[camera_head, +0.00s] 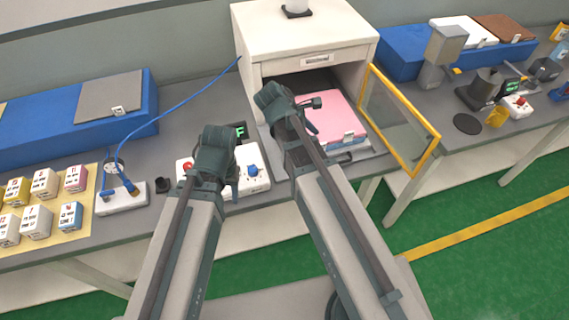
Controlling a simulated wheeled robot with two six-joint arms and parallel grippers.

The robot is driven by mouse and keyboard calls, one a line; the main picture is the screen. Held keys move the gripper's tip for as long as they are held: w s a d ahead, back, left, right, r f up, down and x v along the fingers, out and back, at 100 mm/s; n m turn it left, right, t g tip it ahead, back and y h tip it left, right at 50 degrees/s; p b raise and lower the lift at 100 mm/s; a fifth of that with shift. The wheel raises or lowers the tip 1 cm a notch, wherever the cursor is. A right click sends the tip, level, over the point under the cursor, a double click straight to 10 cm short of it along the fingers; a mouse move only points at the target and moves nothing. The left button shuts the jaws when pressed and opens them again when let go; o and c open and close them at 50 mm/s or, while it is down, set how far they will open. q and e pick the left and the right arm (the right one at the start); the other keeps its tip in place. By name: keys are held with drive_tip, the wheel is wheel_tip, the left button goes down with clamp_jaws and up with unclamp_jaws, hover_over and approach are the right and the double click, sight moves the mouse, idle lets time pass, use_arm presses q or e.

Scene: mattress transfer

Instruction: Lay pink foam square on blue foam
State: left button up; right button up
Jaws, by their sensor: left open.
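The pink foam square (328,115) lies flat in the open white cabinet, with a small white tag at its front edge. One long blue foam block (30,146) lies at the left with a grey sheet (110,97) on it. Another blue foam block (398,52) lies at the back right, carrying a white sheet (464,31) and a brown sheet (503,28). My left gripper (232,184) is open over the white control box, apart from the foam. My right gripper (312,115) is by the pink square's left side, partly hidden by its arm; its jaws and any contact are unclear.
The white cabinet (300,33) has its yellow-framed glass door (398,120) swung open to the right. A control box (256,184) stands before it. A blue cable (185,105) crosses the left bench to a power strip (122,198). Several small labelled blocks (40,220) sit at left.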

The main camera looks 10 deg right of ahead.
drive_tip(key=s+a+f+m+y, duration=0.2)
drive_tip(key=s+a+m, duration=0.3)
drive_tip(key=a, duration=0.3)
drive_tip(key=s+a+f+m+g+y, duration=0.1)
drive_tip(key=s+a+m+y, duration=0.2)
drive_tip(key=s+a+m, duration=0.3)
drive_tip(key=shift+s+a+f+y, duration=0.4)
drive_tip(key=shift+s+a, duration=0.4)
drive_tip(key=shift+a, duration=0.2)
